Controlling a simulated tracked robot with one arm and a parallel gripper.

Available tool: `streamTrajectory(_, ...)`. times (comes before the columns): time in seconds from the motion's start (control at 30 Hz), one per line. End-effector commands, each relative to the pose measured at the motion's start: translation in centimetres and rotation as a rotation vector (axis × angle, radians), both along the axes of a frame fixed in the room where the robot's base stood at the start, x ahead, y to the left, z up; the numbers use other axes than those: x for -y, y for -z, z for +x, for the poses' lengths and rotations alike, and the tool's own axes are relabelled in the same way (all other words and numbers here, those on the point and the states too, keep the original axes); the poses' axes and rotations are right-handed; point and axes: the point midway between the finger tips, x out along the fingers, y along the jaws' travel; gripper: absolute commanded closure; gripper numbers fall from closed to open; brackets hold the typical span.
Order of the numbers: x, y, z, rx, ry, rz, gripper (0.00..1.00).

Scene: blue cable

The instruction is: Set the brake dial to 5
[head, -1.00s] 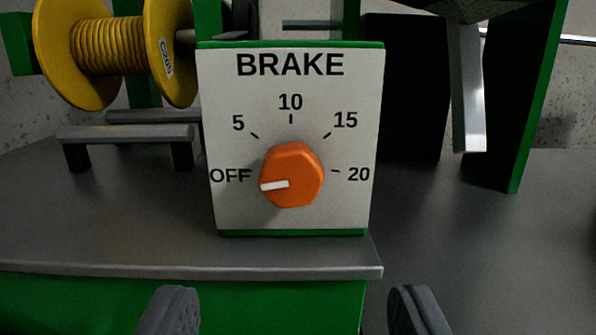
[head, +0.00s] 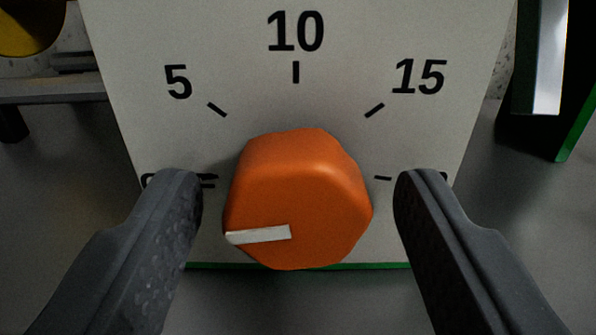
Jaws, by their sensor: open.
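The brake dial (head: 305,190) is an orange faceted knob with a white pointer line (head: 258,235). The pointer aims left and slightly down, toward the OFF side. The dial sits on a white panel (head: 240,45) with the marks 5 (head: 178,82), 10 and 15 in view. The OFF and 20 labels are mostly hidden behind my fingers. My gripper (head: 299,185) is open, with one dark finger on each side of the dial. A gap shows between each fingertip and the knob.
A yellow spool (head: 28,25) and a grey bar (head: 50,90) stand at the left behind the panel. A green part with a pale metal strip (head: 549,60) stands at the right. The grey bench top (head: 60,190) is clear beside the panel.

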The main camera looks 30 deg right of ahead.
Motion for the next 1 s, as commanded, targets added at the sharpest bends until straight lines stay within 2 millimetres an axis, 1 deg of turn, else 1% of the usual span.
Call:
streamTrajectory(0.3, 0.13, 0.0, 0.17, 0.0, 0.0, 0.0, 0.45)
streamTrajectory(0.37, 0.13, 0.0, 0.16, 0.0, 0.0, 0.0, 0.61)
streamTrajectory(0.4, 0.13, 0.0, 0.16, 0.0, 0.0, 0.0, 0.72)
streamTrajectory(0.47, 0.13, 0.01, 0.16, 0.0, 0.0, 0.0, 0.89)
streamTrajectory(0.53, 0.14, 0.02, 0.15, -0.001, 0.001, 0.001, 0.89)
streamTrajectory(0.57, 0.51, 0.01, 0.14, 0.0, 0.001, 0.0, 0.89)
streamTrajectory(0.77, 0.23, 0.07, 0.12, 0.011, 0.003, 0.018, 0.89)
streamTrajectory(1.0, 0.23, 0.26, 0.07, 0.071, 0.005, 0.109, 0.89)
